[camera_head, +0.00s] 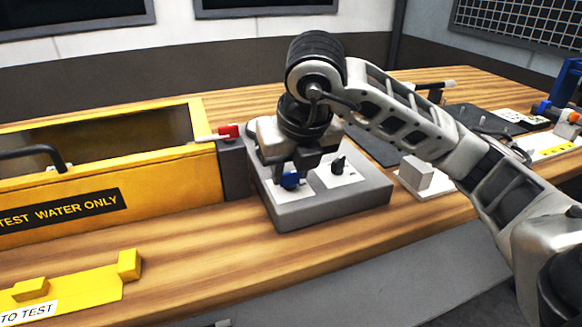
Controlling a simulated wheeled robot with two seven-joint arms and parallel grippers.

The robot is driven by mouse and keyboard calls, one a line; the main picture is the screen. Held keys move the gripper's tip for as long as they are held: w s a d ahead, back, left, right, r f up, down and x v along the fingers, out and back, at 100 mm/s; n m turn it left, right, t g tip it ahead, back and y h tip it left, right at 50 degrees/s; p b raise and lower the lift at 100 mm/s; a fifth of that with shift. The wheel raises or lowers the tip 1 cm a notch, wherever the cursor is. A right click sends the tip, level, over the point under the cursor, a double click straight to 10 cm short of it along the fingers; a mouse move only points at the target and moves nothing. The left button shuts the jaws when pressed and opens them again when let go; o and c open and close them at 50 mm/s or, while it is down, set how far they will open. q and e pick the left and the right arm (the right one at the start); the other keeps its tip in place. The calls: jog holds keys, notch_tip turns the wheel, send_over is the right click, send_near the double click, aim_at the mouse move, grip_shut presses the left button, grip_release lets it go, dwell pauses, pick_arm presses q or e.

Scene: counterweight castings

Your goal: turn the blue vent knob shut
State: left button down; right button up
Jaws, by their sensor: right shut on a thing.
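The blue vent knob (291,181) sits on a white plate on the left part of a grey control block (350,202). My right gripper (290,175) points down from above the block and is shut on the blue knob, with a finger on each side of it. The knob's upper part is hidden by the gripper, so I cannot tell its pointer direction. A black knob (338,165) stands on a second white plate to the right, apart from the gripper. My left gripper is not in view.
A yellow tank (180,160) labelled "TEST WATER ONLY" stands left of the block, with a red-handled valve (228,131) between them. A yellow rack (95,293) lies at the front left. A grey cube (416,172) sits right of the block. The wooden bench in front of the block is clear.

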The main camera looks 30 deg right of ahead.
jog(key=o, duration=1)
pick_arm(q)
jog(key=p, duration=0.2)
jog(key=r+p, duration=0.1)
jog(key=p, duration=0.2)
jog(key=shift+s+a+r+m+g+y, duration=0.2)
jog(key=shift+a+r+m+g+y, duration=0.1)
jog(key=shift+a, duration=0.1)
pick_arm(e)
jog(key=v, duration=1.6)
jog(key=shift+s, duration=0.15)
jog(key=shift+f, duration=0.1)
